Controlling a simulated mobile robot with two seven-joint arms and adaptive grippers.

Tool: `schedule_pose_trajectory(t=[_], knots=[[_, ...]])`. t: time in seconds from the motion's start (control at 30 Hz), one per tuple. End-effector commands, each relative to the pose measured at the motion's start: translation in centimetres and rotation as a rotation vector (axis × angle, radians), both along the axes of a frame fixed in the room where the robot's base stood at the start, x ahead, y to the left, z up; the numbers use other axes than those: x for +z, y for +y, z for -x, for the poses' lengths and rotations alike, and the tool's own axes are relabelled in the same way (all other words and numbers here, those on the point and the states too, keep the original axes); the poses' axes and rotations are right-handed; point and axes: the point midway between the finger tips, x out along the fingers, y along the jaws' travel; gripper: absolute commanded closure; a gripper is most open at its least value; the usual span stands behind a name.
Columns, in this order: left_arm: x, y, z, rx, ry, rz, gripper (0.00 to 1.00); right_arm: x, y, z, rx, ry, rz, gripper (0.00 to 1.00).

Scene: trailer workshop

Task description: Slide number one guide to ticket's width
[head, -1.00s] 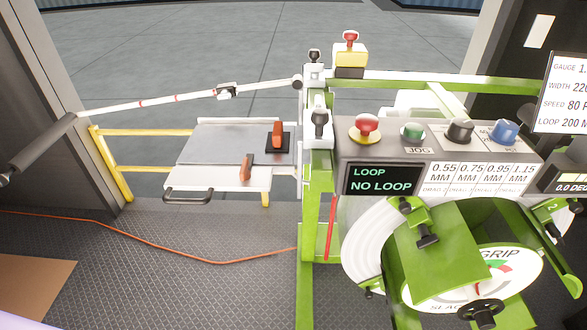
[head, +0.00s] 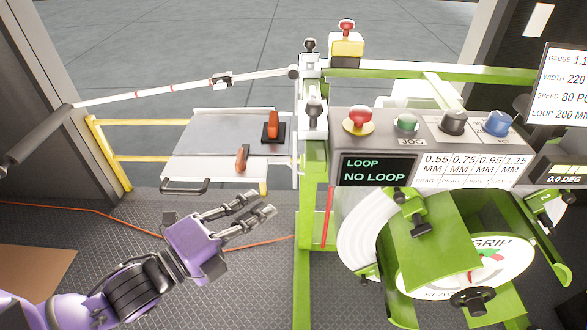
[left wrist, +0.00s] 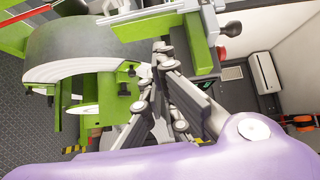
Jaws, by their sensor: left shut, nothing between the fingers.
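The ticket screen (head: 562,95) at the right edge reads gauge 1.1, width 220, speed 80 and loop 200 MM, partly cut off. A green bracket with a black knob (head: 411,212) sits on the green machine's curved white track. Another green bracket at the far right bears a 2 (head: 552,210). I see no number one, so I cannot tell which part is that guide. My left gripper (head: 262,205) is shut and empty, left of the green post and below the plate. Its fingers show in the left wrist view (left wrist: 163,58). My right gripper is out of view.
A control box (head: 345,145) with several knobs and a NO LOOP display stands above the track. A plate (head: 200,172) with two orange levers is at left. A marked white rod (head: 150,94) carries a small slider. An orange cable crosses the floor.

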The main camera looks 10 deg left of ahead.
Motion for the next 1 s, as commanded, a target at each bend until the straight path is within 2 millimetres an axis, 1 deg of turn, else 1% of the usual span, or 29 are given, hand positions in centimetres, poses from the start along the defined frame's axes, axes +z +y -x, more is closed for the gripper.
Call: schedule_pose_trajectory(t=[0.13,0.27,0.43,0.63,0.7,0.8,1.0], knots=[[0.2,-0.4,-0.6,-0.002,-0.022,-0.021,1.0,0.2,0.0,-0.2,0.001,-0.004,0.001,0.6],[0.4,-1.4,-2.1,-0.002,-0.025,-0.019,1.0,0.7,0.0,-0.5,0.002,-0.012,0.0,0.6],[0.5,-3.5,-5.2,0.0,-0.025,-0.018,1.0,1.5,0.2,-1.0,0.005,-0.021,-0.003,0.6],[0.5,-5.8,-8.6,0.0,-0.023,-0.018,1.0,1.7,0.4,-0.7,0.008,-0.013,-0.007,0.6],[0.3,-5.3,-9.8,0.0,-0.021,-0.023,1.0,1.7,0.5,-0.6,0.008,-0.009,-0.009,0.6],[0.3,-5.0,-11.0,0.0,-0.021,-0.023,1.0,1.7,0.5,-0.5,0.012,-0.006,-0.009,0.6],[0.1,-4.7,-12.2,0.0,-0.018,-0.022,1.0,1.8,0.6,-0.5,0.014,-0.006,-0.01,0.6]])
